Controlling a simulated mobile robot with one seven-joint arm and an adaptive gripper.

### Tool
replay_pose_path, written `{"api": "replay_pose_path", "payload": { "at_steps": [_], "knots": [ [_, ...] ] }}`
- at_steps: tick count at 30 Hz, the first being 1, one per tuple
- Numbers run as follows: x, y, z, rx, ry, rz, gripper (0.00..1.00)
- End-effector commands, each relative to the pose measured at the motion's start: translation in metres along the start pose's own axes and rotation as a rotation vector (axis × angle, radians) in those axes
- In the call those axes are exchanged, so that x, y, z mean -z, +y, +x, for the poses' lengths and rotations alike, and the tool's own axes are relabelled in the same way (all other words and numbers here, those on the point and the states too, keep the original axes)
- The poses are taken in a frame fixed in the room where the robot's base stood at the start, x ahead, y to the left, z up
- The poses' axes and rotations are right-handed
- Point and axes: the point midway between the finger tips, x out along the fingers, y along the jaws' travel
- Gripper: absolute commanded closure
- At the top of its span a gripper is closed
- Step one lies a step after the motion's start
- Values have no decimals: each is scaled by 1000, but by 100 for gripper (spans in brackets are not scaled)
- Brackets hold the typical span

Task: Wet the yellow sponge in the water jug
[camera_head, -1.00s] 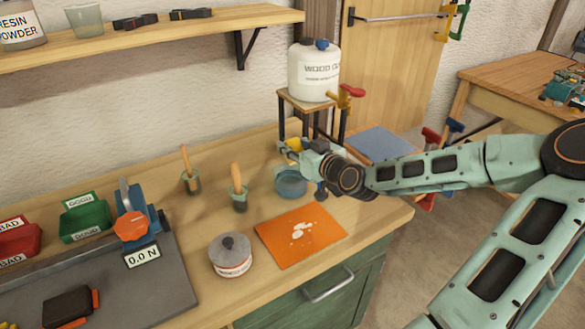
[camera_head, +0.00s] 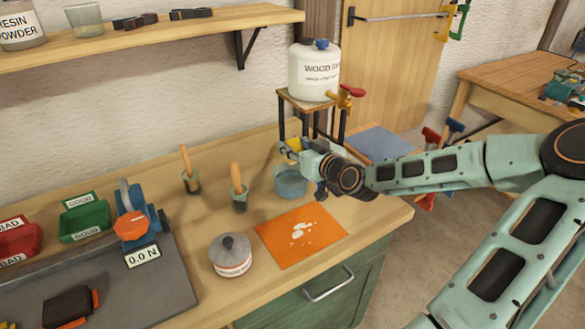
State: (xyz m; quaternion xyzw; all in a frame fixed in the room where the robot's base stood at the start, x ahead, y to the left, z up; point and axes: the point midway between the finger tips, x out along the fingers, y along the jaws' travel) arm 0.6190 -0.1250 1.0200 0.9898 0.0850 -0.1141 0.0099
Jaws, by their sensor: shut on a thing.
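My gripper (camera_head: 300,152) is at the right part of the bench, just above a clear bluish jug (camera_head: 290,184). It is shut on the yellow sponge (camera_head: 292,146), of which only a small yellow part shows at the fingers. The sponge is over or at the jug's far rim; I cannot tell whether it touches the water. My wrist hides part of the jug's right side and most of the sponge.
An orange mat (camera_head: 290,245) with pale patches lies in front of the jug. Two brush pots (camera_head: 240,198) and a lidded tin (camera_head: 231,258) stand to the left. A wood glue canister (camera_head: 314,75) with a red-handled tap sits on a stand behind my gripper.

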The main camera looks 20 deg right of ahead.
Motion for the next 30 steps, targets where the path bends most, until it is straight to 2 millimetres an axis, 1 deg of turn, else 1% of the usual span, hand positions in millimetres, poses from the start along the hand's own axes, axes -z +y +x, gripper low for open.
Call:
{"api": "replay_pose_path", "payload": {
  "at_steps": [16, 20, 27, 30],
  "knots": [
    [3, 0, -1, 0, 0, 0, 100],
    [12, 0, -3, 0, 0, -1, 100],
    [36, 0, -8, 0, 0, -2, 100],
    [41, 0, -10, 0, 0, -2, 100]
  ]
}}
